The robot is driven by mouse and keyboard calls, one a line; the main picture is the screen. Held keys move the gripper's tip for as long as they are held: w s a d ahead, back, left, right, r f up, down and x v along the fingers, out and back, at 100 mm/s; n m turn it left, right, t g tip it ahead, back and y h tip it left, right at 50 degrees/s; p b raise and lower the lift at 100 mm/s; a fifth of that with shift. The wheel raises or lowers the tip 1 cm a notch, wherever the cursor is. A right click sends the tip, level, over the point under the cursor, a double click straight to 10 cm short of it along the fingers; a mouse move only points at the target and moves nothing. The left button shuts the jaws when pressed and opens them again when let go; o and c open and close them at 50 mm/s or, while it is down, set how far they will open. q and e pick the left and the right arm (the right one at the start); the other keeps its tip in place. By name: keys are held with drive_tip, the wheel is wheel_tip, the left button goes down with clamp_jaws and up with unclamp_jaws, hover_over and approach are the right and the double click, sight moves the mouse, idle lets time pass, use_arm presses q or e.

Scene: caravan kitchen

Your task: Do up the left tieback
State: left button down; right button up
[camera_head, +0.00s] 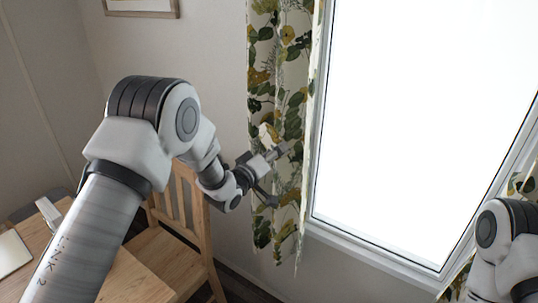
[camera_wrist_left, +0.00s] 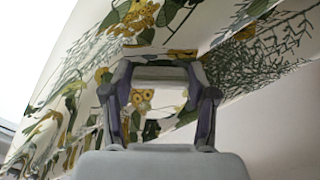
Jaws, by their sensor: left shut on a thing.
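The left curtain (camera_head: 262,90), cream with green and yellow leaves, hangs along the left side of the bright window. My left gripper (camera_head: 284,150) is in front of its lower half. In the left wrist view the fingers (camera_wrist_left: 162,75) are closed on a small pale block-like piece (camera_wrist_left: 158,74), which I take to be the left tieback. The patterned cloth (camera_wrist_left: 200,25) is close behind and above the fingers. The rest of the tieback and any hook cannot be made out. My right arm shows at the lower right; its gripper is out of view.
A wooden chair (camera_head: 172,255) stands below my left arm, beside a wooden table (camera_head: 125,282) at the lower left. The window frame (camera_head: 372,258) is right of the left curtain. Another patterned curtain (camera_head: 527,183) shows at the right edge.

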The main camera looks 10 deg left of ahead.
use_arm(q)
drive_tip(key=shift+s+d+r+n, duration=0.15)
drive_tip(key=shift+d+r+n, duration=0.25)
drive_tip(key=shift+r+n, duration=0.4)
drive_tip(key=n+p, duration=0.1)
drive_tip(key=r+n, duration=0.1)
drive_tip(key=n, duration=0.1)
drive_tip(key=shift+s+d+r+p, duration=0.1)
drive_tip(key=shift+d+r+p, duration=0.05)
drive_tip(key=shift+d+p, duration=0.25)
drive_tip(key=shift+s+d+r+n+p, duration=0.15)
drive_tip(key=shift+r+n+p, duration=0.5)
drive_tip(key=shift+n, duration=0.5)
drive_tip(key=shift+w+d+r+n+p, duration=0.1)
drive_tip(key=shift+r+n+p, duration=0.3)
drive_tip(key=shift+r+n, duration=0.55)
drive_tip(key=shift+f, duration=0.25)
drive_tip(key=shift+c, duration=2)
unclamp_jaws()
drive_tip(key=shift+a, duration=0.1)
drive_tip(key=shift+s, duration=0.1)
